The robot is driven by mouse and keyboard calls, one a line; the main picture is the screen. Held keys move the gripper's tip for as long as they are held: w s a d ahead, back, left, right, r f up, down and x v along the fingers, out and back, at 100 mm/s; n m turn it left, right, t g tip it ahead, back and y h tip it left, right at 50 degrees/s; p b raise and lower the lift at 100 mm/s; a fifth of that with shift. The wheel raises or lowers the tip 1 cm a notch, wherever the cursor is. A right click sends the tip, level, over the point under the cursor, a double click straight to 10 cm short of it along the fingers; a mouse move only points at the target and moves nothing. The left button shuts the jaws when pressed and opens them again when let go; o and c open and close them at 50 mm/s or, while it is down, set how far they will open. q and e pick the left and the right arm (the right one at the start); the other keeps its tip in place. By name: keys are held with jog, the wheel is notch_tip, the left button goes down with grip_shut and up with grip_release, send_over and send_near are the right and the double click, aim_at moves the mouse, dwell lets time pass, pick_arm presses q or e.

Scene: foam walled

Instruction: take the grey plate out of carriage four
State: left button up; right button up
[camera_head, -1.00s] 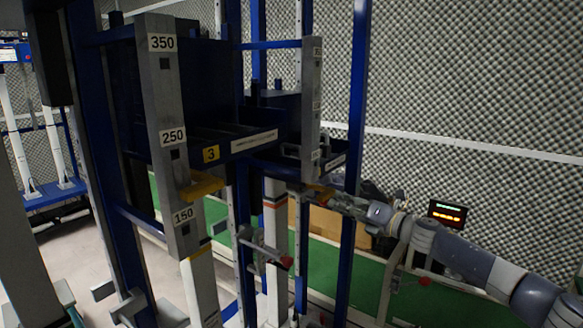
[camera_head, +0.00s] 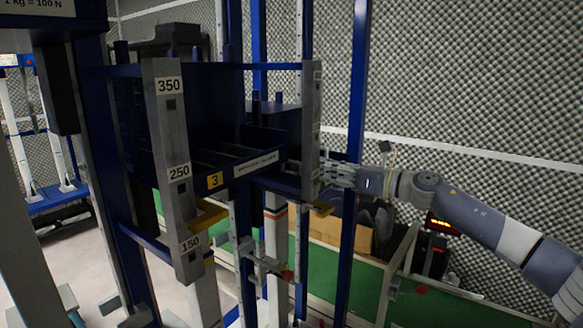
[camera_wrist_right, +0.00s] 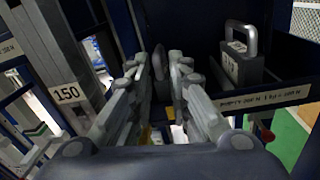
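A grey plate (camera_wrist_right: 230,68) with a raised grey handle stands in a dark carriage (camera_wrist_right: 265,99) in the wrist view; the number on this carriage is not readable. My right gripper (camera_wrist_right: 167,64) is to the left of the plate, apart from it. My left gripper is not in view.
Grey posts marked 350, 250 and 150 (camera_head: 174,140) and a blue upright (camera_head: 357,90) frame the carriages closely. A yellow piece (camera_head: 207,215) juts out beneath carriage 3. A display with red digits (camera_head: 440,223) stands behind the arm. Foam walls surround the green floor.

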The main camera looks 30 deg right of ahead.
aim_at(300, 163)
jog(key=shift+w+a+r+p, duration=0.15)
jog(key=shift+w+a+p, duration=0.15)
jog(key=shift+w+p, duration=0.2)
jog(key=shift+w+a+r+p, duration=0.15)
jog(key=shift+w+a+p, duration=0.15)
jog(key=shift+w+p, duration=0.2)
jog(key=p+x, duration=0.3)
jog(key=shift+w+a, duration=0.2)
jog(key=shift+w, duration=0.15)
jog(key=shift+w+a+f, duration=0.15)
jog(key=shift+w, duration=0.15)
grip_shut()
